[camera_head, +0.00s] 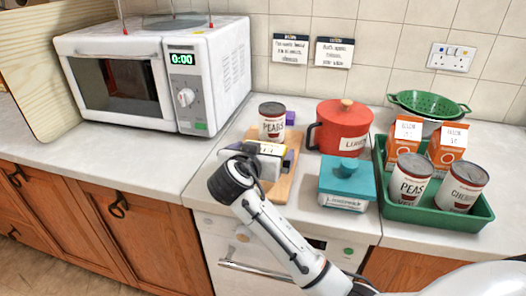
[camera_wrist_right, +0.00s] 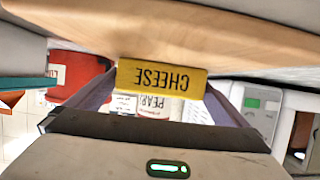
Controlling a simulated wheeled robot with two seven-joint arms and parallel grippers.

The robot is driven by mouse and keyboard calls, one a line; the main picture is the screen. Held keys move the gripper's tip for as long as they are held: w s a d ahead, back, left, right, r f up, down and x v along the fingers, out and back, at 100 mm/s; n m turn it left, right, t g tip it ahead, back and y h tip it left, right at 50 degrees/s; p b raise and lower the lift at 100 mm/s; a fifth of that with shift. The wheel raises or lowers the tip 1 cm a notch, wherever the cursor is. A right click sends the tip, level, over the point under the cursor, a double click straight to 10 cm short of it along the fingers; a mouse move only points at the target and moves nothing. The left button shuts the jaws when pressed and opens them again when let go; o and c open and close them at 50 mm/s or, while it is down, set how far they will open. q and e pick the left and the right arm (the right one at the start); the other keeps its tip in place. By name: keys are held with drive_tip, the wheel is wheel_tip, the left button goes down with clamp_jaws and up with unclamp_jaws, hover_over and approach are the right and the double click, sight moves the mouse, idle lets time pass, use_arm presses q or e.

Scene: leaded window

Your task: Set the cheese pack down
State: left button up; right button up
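The cheese pack (camera_wrist_right: 162,80) shows in the right wrist view as a yellow block with CHEESE in dark letters, upside down in that picture. It sits between the two fingertips of my right gripper (camera_head: 272,152), which look closed on its ends. In the head view this gripper is low over the wooden board (camera_head: 284,187), in front of the PEARS can (camera_head: 272,121), and hides most of the pack. The wrist view shows the board's wood right by the pack; I cannot tell whether they touch. My left gripper is not in view.
A red lidded pot (camera_head: 343,115) and a teal box (camera_head: 347,185) stand right of the board. A green tray (camera_head: 437,221) holds cans and orange cartons. A small purple item (camera_head: 290,118) is behind the PEARS can. The microwave (camera_head: 123,75) stands left.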

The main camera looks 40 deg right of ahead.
drive_tip(key=shift+r, duration=0.15)
drive_tip(key=v, duration=1.2)
